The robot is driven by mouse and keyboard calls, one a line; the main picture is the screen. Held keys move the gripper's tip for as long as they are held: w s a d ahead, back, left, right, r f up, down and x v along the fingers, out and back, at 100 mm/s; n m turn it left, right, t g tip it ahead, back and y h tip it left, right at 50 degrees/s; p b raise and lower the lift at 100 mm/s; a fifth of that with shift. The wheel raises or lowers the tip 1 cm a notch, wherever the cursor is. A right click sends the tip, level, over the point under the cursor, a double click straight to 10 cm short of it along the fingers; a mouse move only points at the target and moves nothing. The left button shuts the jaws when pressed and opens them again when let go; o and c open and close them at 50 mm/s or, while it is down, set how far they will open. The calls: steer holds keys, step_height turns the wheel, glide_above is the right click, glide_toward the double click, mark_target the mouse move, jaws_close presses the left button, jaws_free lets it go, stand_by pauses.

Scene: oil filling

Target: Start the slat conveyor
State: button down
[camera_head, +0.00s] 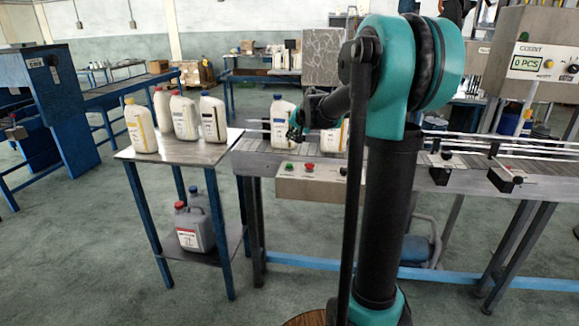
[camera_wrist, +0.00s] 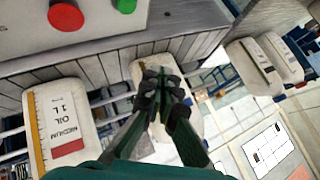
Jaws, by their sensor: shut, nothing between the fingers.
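The slat conveyor (camera_head: 460,160) runs across the right half of the head view. A beige control box (camera_head: 330,188) on its front side carries a green button (camera_head: 289,167) and a red button (camera_head: 310,168). In the wrist view, the picture is turned over, with the red button (camera_wrist: 66,15) and green button (camera_wrist: 126,5) at the top left. My gripper (camera_head: 295,134) is above the conveyor's left end, in front of a blue-capped oil bottle (camera_head: 281,115). My gripper (camera_wrist: 166,80) is shut and empty, apart from both buttons.
A side table (camera_head: 180,152) left of the conveyor holds several white bottles (camera_head: 184,117); a grey canister (camera_head: 194,230) stands on its lower shelf. Another oil bottle (camera_wrist: 58,125) is on the conveyor. A counter box (camera_head: 530,62) reads 0 PCS. Guide rails (camera_head: 530,146) line the belt.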

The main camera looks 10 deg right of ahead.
mark_target(291, 166)
steer(key=shift+f, duration=0.1)
stand_by(0.3)
steer(key=shift+f, duration=4.3)
steer(key=shift+f, duration=0.15)
steer(key=shift+f, duration=0.25)
